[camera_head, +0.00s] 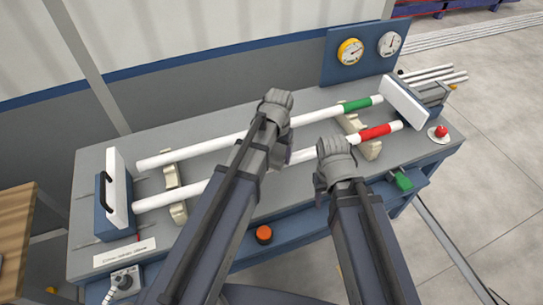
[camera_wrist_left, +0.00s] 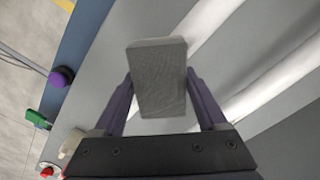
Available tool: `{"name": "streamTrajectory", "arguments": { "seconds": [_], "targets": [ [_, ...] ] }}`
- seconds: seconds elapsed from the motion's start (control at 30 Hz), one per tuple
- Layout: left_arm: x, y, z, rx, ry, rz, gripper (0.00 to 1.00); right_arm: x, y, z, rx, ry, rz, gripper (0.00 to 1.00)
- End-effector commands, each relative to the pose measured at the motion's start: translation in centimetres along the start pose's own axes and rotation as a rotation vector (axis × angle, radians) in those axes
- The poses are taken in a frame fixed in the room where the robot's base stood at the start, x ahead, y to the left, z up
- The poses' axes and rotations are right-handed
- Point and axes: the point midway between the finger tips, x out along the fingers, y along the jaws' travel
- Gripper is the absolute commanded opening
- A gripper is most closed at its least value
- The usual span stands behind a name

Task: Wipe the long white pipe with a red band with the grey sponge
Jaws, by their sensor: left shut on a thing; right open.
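The long white pipe with a red band (camera_head: 310,153) lies along the bench, resting on cream supports, its red band near the right end. My left arm covers its middle part. My left gripper (camera_head: 276,103) is over the bench near the pipes. In the left wrist view, my left gripper (camera_wrist_left: 160,92) is shut on the grey sponge (camera_wrist_left: 158,72), and white pipes pass to its right. The sponge is hidden in the head view, and I cannot tell whether it touches a pipe. My right gripper (camera_head: 334,150) is open, close to the red-banded pipe.
A white pipe with a green band (camera_head: 215,143) lies behind, roughly parallel. White end plates (camera_head: 117,190) (camera_head: 403,104) stand at both ends. Several short pipes (camera_head: 435,74) lie at the back right. A red button (camera_head: 441,131), green switch (camera_head: 402,180) and orange knob (camera_head: 264,234) are along the right and front.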

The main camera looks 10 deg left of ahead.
Motion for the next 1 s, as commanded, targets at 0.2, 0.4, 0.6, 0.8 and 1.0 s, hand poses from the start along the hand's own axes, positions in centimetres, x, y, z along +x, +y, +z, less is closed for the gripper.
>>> {"name": "streamTrajectory", "arguments": {
  "seconds": [0.2, 0.4, 0.6, 0.8, 1.0],
  "targets": [
    [0.0, 0.3, -0.3, 0.001, 0.001, 0.001, 0.3, 0.0, 0.0, 0.0, 0.0, 0.0, 0.0, 0.5],
    [0.0, 0.9, -1.0, 0.003, 0.001, 0.001, 0.3, 0.0, 0.0, 0.0, 0.0, 0.0, 0.0, 0.5],
    [-0.1, 2.1, -2.2, 0.002, 0.001, 0.001, 0.3, -0.1, 0.0, 0.0, 0.0, 0.0, 0.0, 0.5],
    [-0.2, 2.9, -2.9, 0.001, 0.001, 0.001, 0.3, -0.2, 0.0, 0.0, 0.0, 0.0, 0.0, 0.5],
    [0.2, 2.8, -2.8, 0.001, 0.001, 0.001, 0.3, 0.2, 0.0, 0.0, 0.0, 0.0, 0.0, 0.5]
  ]
}}
